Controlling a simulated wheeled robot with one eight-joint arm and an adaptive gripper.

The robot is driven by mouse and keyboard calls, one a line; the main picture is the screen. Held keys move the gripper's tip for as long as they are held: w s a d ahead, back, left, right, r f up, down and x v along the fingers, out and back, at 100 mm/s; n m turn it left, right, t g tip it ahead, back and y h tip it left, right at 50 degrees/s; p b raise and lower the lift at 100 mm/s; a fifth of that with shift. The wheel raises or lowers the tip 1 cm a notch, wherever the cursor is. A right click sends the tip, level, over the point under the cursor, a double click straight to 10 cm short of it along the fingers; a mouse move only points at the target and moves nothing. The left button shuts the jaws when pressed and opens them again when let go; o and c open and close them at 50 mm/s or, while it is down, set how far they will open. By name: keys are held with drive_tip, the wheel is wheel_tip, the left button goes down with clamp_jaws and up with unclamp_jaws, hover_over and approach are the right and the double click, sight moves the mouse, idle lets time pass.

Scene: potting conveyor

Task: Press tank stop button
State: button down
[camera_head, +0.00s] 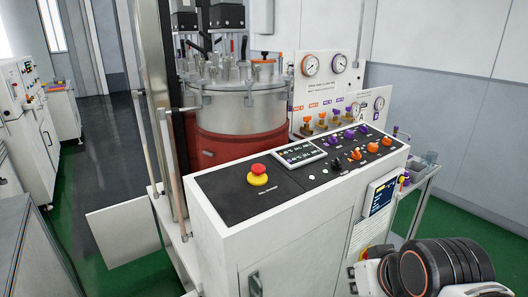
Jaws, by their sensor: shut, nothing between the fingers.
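A red mushroom-shaped button (258,170) on a yellow base sits on the black top panel (225,188) of a white control console (235,235). A small label lies in front of it, too small to read. The button stands clear, with nothing touching it. Part of my arm shows at the lower right, in front of the console's right end and well away from the button. My gripper's fingers cannot be made out in this view.
Right of the button are a display (299,153) and several orange and purple knobs (360,145). A steel tank (240,107) with a red lower band stands behind the console. Vertical rails stand at its left. A small cart (418,185) is at right.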

drive_tip(key=w+a+r+n+y+p, duration=0.2)
drive_tip(key=w+a+r+p, duration=0.1)
drive_tip(key=w+r+p, duration=0.4)
drive_tip(key=w+a+r+n+y+p, duration=0.2)
drive_tip(key=w+a+r+p, duration=0.2)
drive_tip(key=w+r+p, duration=0.2)
drive_tip(key=w+a+r+n+t+y+p, duration=0.1)
drive_tip(key=w+a+r+n+y+p, duration=0.1)
drive_tip(key=w+a+r+p, duration=0.2)
drive_tip(key=w+r+p, duration=0.3)
drive_tip(key=w+r, duration=0.2)
drive_tip(key=w, duration=0.1)
drive_tip(key=shift+w+a+y+p, duration=0.2)
drive_tip(key=shift+a+y+p, duration=0.05)
drive_tip(key=shift+y+p, duration=0.05)
drive_tip(key=shift+w+a, duration=0.1)
drive_tip(key=b, duration=0.2)
hover_over(263, 169)
wheel_tip(263, 169, down, 9)
drive_tip(key=shift+r, duration=0.1)
drive_tip(key=shift+f, duration=0.5)
